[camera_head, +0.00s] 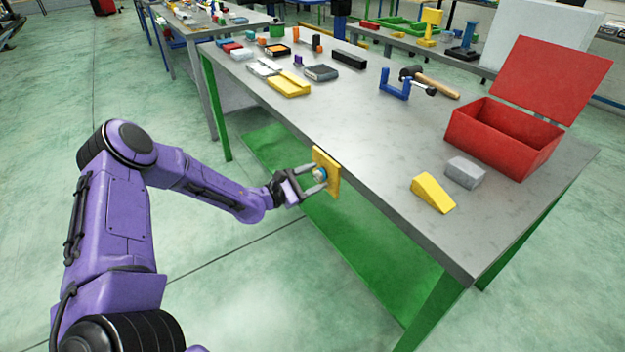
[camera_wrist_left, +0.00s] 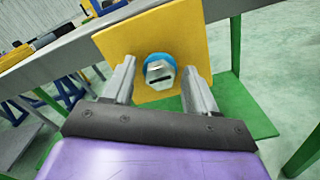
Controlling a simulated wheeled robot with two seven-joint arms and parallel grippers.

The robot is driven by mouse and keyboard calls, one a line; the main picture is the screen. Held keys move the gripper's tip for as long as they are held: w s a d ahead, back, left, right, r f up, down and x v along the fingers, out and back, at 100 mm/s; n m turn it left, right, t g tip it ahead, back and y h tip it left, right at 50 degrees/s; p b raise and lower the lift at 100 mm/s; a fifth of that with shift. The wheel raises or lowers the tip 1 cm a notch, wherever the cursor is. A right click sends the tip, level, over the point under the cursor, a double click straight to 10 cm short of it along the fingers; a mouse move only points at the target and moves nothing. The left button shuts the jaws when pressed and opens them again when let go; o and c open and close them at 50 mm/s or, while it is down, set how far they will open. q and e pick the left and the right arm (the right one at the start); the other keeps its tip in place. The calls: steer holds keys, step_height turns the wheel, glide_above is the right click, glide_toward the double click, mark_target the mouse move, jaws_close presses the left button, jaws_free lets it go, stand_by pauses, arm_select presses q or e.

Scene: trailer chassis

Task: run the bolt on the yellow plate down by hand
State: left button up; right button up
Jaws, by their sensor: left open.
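The yellow plate (camera_head: 328,172) stands upright at the near edge of the grey table, facing my left arm. It fills the upper middle of the left wrist view (camera_wrist_left: 200,40). The bolt (camera_wrist_left: 159,74) sticks out of the plate, with a silver hex head that has a dark slot and a blue ring behind it. The bolt also shows in the head view (camera_head: 319,174). My left gripper (camera_head: 316,181) is open in front of the plate, its two fingers on either side of the bolt head (camera_wrist_left: 160,85), with gaps between. My right gripper is not in view.
The grey table (camera_head: 330,110) has a green frame and lower shelf. An open red box (camera_head: 500,137), a yellow wedge (camera_head: 432,193) and a grey block (camera_head: 466,172) stand on its right part. A hammer (camera_head: 430,82) and a blue bracket (camera_head: 395,87) lie farther back. The floor at left is clear.

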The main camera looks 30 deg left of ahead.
arm_select(q)
steer(key=c, duration=1.1)
steer(key=shift+o, duration=0.2)
